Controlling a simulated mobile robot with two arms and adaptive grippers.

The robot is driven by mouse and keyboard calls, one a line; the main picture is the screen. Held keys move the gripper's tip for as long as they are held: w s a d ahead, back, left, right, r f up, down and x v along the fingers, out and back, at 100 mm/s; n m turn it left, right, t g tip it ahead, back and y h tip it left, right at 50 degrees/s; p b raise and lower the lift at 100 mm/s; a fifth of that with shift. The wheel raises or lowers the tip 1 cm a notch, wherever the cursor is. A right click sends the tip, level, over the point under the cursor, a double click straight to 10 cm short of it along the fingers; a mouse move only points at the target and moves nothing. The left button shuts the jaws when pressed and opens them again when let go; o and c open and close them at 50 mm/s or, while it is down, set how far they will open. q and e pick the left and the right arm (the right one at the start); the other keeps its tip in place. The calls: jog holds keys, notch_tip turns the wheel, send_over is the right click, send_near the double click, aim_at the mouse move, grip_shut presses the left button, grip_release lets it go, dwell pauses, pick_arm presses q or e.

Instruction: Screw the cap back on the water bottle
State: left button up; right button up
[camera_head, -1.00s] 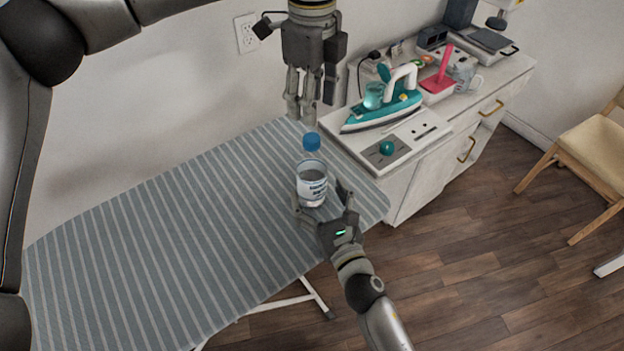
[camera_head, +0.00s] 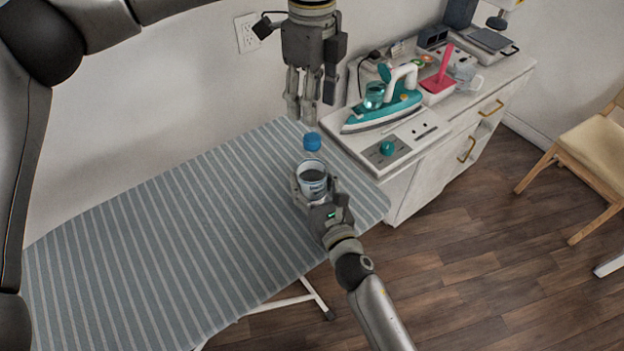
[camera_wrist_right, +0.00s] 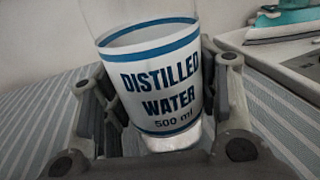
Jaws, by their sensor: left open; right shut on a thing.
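A clear water bottle (camera_head: 313,176) stands upright over the striped ironing board, with a blue cap (camera_head: 312,141) at its top. I cannot tell how tightly the cap sits. In the right wrist view the bottle's label (camera_wrist_right: 162,85) reads "DISTILLED WATER 500 ml". My right gripper (camera_head: 316,192) is shut on the lower part of the bottle, its fingers on both sides; they also show in the right wrist view. My left gripper (camera_head: 311,113) points down, open and empty, just above the cap and apart from it.
The ironing board (camera_head: 150,240) is otherwise clear to the left. A wooden chair (camera_head: 590,155) is at far right.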

aim_at(312, 138)
grip_shut()
pick_arm(q)
jog(key=m, duration=1.5)
jog(key=shift+m, duration=0.4)
jog(key=m, duration=0.6)
jog(key=shift+m, duration=0.3)
jog(key=shift+f, duration=4.05)
